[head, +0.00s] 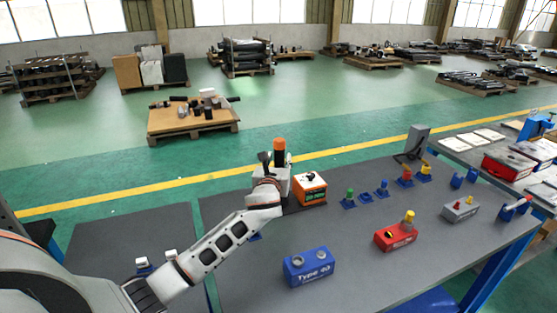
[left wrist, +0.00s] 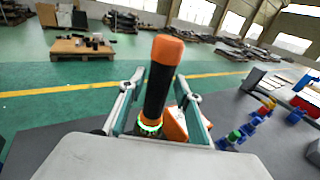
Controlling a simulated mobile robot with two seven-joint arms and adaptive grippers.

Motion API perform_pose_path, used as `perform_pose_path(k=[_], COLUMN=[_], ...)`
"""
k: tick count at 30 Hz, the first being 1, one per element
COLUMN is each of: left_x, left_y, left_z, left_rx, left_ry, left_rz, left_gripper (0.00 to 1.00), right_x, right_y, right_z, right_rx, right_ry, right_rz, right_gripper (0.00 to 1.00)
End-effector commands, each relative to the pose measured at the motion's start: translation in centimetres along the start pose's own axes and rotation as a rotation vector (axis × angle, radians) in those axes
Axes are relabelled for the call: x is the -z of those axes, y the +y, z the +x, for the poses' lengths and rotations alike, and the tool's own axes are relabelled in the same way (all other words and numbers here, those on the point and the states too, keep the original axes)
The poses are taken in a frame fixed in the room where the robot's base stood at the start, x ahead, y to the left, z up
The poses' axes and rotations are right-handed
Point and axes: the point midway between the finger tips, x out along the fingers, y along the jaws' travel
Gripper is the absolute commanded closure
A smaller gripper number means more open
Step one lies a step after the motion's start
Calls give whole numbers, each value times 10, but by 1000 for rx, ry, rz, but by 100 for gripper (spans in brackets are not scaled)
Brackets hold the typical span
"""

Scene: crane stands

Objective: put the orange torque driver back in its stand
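The torque driver (head: 279,151) stands roughly upright at the left part of the large table, with an orange top and black body. In the left wrist view the driver (left wrist: 158,85) rises between my two fingers, tilted a little in that picture, with a green glowing ring near its lower end. My left gripper (left wrist: 160,86) is open around it, with gaps visible beside the driver. In the head view my left gripper (head: 272,172) hides the driver's lower part. Its foot and any stand under it are hidden. My right gripper is not in view.
An orange-and-white box (head: 310,189) stands just right of the driver. A blue block (head: 308,267), a red block (head: 395,236) and a grey block (head: 460,208) stand nearer. Small green, blue, red and yellow holders (head: 382,188) line the back. Grey tabletop (head: 345,230) between them is clear.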

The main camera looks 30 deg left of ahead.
Motion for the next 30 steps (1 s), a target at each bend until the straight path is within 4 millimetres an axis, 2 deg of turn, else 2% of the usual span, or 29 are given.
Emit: perform_pose_path(k=[16, 30], left_x=[3, 1], left_y=[0, 0], left_z=[-2, -34], left_rx=[0, 1], left_ry=[7, 6], left_rz=[1, 0], left_gripper=[56, 56], right_x=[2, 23], right_y=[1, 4], right_z=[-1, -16], right_rx=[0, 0], right_ry=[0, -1], right_rz=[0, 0], right_gripper=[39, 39])
